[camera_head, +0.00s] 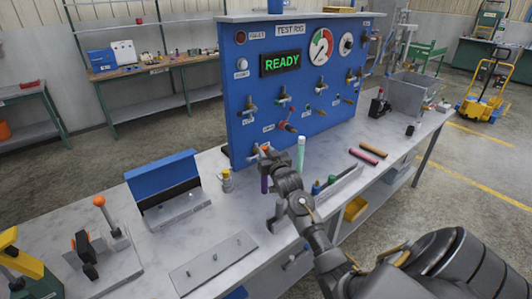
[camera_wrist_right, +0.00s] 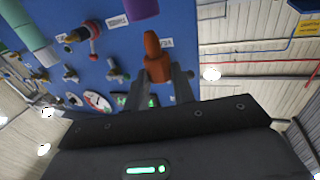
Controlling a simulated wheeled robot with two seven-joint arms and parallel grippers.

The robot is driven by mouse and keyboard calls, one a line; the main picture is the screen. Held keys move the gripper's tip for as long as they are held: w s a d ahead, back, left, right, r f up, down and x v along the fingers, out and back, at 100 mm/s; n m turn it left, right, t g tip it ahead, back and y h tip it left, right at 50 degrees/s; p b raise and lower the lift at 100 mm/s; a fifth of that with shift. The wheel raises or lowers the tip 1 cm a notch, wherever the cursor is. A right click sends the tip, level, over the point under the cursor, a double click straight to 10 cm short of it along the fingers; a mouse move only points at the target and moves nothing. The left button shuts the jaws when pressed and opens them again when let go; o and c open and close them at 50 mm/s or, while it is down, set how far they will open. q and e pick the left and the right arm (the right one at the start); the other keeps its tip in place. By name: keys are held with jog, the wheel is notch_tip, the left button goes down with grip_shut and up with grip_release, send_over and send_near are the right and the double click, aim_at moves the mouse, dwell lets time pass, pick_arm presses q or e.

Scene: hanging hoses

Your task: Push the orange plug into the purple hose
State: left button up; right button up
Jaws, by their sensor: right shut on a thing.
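My right gripper (camera_head: 268,156) is in front of the blue test panel, and its fingers also show in the right wrist view (camera_wrist_right: 157,80). It is shut on the orange plug (camera_wrist_right: 154,58), whose narrow end points toward the purple hose (camera_wrist_right: 142,8). In the wrist view a small gap shows between the plug's tip and the hose end. In the head view the orange plug (camera_head: 265,147) is partly covered by the gripper, and the purple hose (camera_head: 264,184) shows just below. My left gripper is in neither view.
The blue test panel (camera_head: 240,120) with valves stands close behind. A pale green hose (camera_head: 301,152) is upright just right of the gripper. A yellow-capped bottle (camera_head: 227,182) and an open blue case (camera_head: 163,180) stand to the left. Red and brown rods (camera_head: 364,156) lie right.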

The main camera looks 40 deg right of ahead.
jog(key=shift+p, duration=0.65)
dwell(1.2)
jog(key=shift+f+b, duration=1.15)
jog(key=shift+f, duration=0.8)
jog(key=o, duration=1)
jog(key=shift+o, duration=0.2)
jog(key=shift+r, duration=0.15)
notch_tip(320, 180, up, 3)
jog(key=shift+s+a+r+b, duration=0.1)
jog(key=shift+s+b, duration=0.05)
jog(key=shift+b, duration=0.15)
jog(key=s+a+r+b, duration=0.2)
jog(key=s+a+r, duration=0.6)
jog(key=s+r, duration=0.1)
jog(key=shift+s+a+r+b, duration=0.25)
jog(key=shift+s+b, duration=0.1)
jog(key=shift+s, duration=0.55)
